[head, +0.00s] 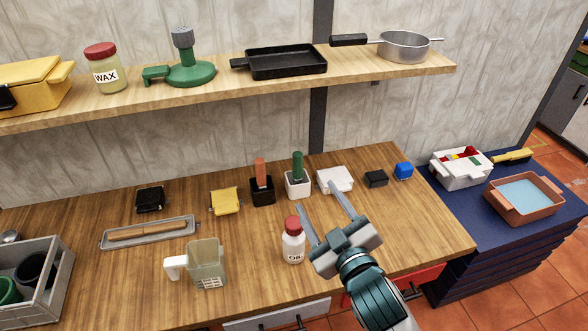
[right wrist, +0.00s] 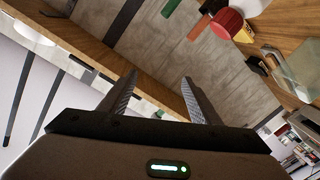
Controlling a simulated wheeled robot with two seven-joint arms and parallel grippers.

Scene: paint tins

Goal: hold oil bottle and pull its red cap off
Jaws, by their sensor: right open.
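The oil bottle (head: 293,247) is a small white bottle labelled "OIL", standing upright on the wooden table near its front edge. Its red cap (head: 292,222) is on top. In the right wrist view the red cap (right wrist: 226,22) shows at the upper right, outside the space between the fingers. My right gripper (head: 317,197) is open and empty, just right of the bottle, with its fingers pointing toward the back of the table. In the right wrist view its two fingers (right wrist: 155,85) are spread with nothing between them. My left gripper is not in view.
A clear measuring jug (head: 207,265) stands left of the bottle. Behind are a black holder (head: 262,190) and a white holder (head: 298,184) with upright handles, and a white box (head: 335,180). A shelf (head: 215,93) with a pan and a wax jar hangs above.

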